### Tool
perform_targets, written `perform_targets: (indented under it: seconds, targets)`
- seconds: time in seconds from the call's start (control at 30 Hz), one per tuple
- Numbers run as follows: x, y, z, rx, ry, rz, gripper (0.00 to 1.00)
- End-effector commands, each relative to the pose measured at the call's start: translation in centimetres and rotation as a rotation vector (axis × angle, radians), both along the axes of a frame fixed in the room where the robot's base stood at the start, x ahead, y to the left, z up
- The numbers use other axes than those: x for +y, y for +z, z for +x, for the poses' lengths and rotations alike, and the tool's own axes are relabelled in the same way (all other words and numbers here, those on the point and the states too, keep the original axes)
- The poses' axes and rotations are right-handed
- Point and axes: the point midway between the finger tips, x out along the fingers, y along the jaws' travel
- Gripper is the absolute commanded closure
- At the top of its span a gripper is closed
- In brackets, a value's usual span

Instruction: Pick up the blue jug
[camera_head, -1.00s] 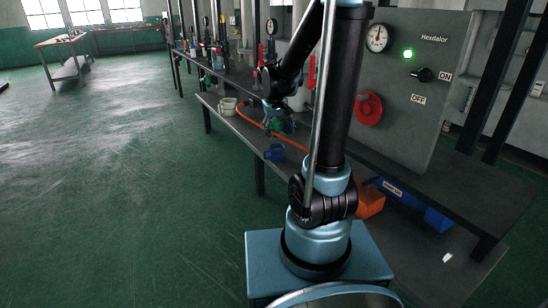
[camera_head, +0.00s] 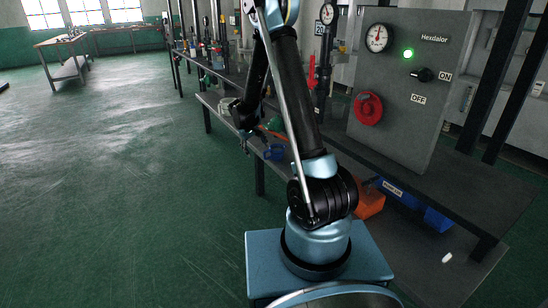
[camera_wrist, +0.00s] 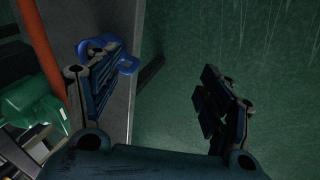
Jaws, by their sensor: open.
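The blue jug (camera_head: 274,152) sits at the front edge of the lower shelf in the head view. In the wrist view the blue jug (camera_wrist: 112,52) shows at upper left, partly hidden behind my left finger, with its rim and handle visible. My gripper (camera_wrist: 160,100) is open and empty, its two fingers wide apart. The gap between the fingers is over the shelf edge and the green floor, to the right of the jug. In the head view my gripper (camera_head: 243,142) hangs left of the jug, beyond the shelf's front edge. I cannot tell whether the left finger touches the jug.
The lower shelf (camera_head: 225,118) carries an orange hose (camera_wrist: 42,50) and a green object (camera_wrist: 30,105) close to the jug. The upper bench, with a red wheel (camera_head: 368,108) on a grey panel, stands above it. The green floor (camera_head: 120,170) at left is clear.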

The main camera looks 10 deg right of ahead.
Motion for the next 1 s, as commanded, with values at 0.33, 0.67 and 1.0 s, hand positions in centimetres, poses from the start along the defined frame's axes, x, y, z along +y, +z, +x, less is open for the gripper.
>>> perform_targets:
  seconds: [0.33, 0.67, 1.0]
  targets:
    - [2.9, -7.0, 2.8, -0.012, 0.040, -0.042, 0.27]
    - [1.8, -8.1, 4.5, -0.013, 0.044, -0.050, 0.27]
    - [-2.5, -8.1, 8.6, -0.014, 0.042, -0.049, 0.27]
